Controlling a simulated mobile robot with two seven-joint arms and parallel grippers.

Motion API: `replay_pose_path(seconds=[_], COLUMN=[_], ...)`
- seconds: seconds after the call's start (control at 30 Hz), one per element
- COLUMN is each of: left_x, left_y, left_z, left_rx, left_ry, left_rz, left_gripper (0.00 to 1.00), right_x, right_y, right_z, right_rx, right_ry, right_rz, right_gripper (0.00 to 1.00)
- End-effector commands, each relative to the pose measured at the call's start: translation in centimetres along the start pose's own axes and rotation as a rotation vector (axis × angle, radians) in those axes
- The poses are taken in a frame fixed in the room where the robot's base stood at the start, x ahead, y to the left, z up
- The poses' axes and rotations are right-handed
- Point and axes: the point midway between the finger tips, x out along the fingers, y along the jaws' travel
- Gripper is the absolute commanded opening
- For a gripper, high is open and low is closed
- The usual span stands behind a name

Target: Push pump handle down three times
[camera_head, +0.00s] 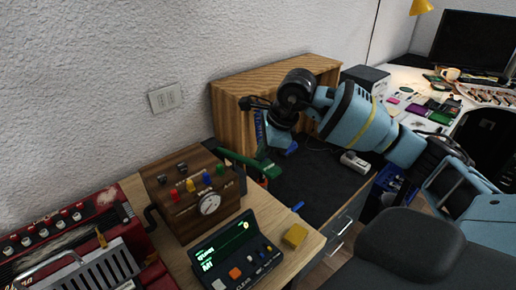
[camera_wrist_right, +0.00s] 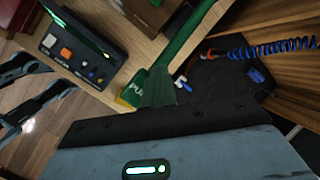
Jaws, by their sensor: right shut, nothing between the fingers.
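The green pump handle (camera_head: 240,160) lies slanted between the wooden control box and the wooden cabinet. My right gripper (camera_head: 263,151) is close over the handle's right part, pointing down. Its dark fingers (camera_wrist_right: 158,86) are shut with nothing between them. They overlap the handle's labelled end in the right wrist view; I cannot tell whether they touch it.
A wooden box (camera_head: 193,197) with colored knobs and a gauge stands left of the handle. A black console (camera_head: 235,254) and a yellow block (camera_head: 295,236) are in front. The wooden cabinet (camera_head: 315,68) stands behind my right wrist. A blue coiled cable (camera_wrist_right: 283,49) hangs near the handle.

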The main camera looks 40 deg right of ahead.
Motion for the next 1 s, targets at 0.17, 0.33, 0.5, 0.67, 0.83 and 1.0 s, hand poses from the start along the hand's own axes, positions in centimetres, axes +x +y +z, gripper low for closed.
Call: replay_pose_path(seconds=[0.17,0.33,0.5,0.67,0.83,1.0], left_x=[0.05,0.08,0.11,0.14,0.17,0.2], left_y=[0.01,0.02,0.02,0.03,0.04,0.04], left_z=[0.14,0.24,0.34,0.44,0.54,0.64], left_rx=[-0.001,-0.001,-0.001,-0.001,-0.002,-0.002], left_ry=[-0.002,-0.004,-0.005,-0.007,-0.008,-0.01], left_rz=[0.0,0.0,0.001,0.001,0.001,0.001], left_gripper=[0.47,0.47,0.47,0.47,0.47,0.47], right_x=[0.26,0.39,0.51,0.63,0.75,0.87], right_y=[0.19,0.29,0.38,0.47,0.55,0.64], right_z=[-0.23,-0.33,-0.43,-0.51,-0.61,-0.7], right_rx=[0.0,0.0,0.0,0.0,0.001,0.001], right_ry=[0.004,0.005,0.005,0.005,0.005,0.005], right_rz=[0.004,0.004,0.004,0.004,0.004,0.005], right_gripper=[0.0,0.0,0.0,0.0,0.0,0.0])
